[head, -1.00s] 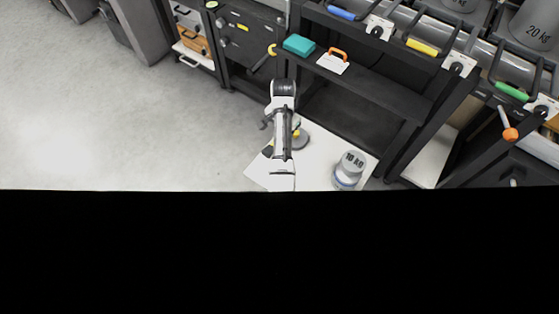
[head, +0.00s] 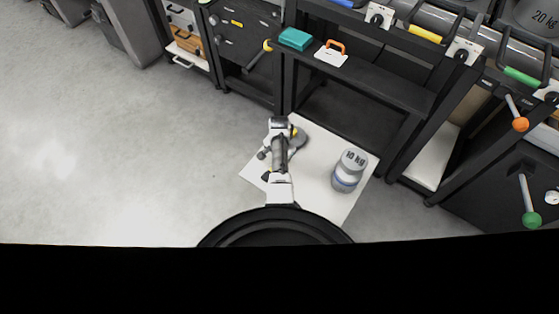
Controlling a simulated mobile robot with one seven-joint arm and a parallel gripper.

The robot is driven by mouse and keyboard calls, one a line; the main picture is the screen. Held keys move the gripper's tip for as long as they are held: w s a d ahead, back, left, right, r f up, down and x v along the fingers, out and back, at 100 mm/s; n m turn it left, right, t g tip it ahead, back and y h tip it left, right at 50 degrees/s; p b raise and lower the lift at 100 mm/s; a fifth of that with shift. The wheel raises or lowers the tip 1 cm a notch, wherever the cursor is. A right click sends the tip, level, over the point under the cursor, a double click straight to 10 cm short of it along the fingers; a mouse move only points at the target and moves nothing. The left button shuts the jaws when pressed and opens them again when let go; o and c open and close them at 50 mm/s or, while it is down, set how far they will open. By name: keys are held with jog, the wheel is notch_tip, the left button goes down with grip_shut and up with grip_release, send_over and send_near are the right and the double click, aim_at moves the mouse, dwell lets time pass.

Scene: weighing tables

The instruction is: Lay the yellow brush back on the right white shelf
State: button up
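A small yellow patch (head: 294,131) shows beside the end of my arm, by a grey round object on a white board; I cannot tell whether it is the yellow brush. No brush is clearly recognisable. A white shelf (head: 437,158) sits low inside the dark frame at right, and looks bare where it shows. My arm reaches over the white board (head: 325,195). My gripper is around the far end of the arm (head: 278,128), seen from above and too small to make out its fingers or anything held.
A grey 10 KG weight (head: 348,170) stands on the white board. A teal block (head: 296,39) and a white card with an orange handle (head: 331,54) lie on the dark bench. Levers with yellow, orange and green knobs stick out nearby. Open floor (head: 120,150) lies left.

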jog(key=shift+f, duration=0.35)
jog(key=shift+f, duration=0.15)
jog(key=o, duration=0.8)
jog(key=shift+c, duration=0.2)
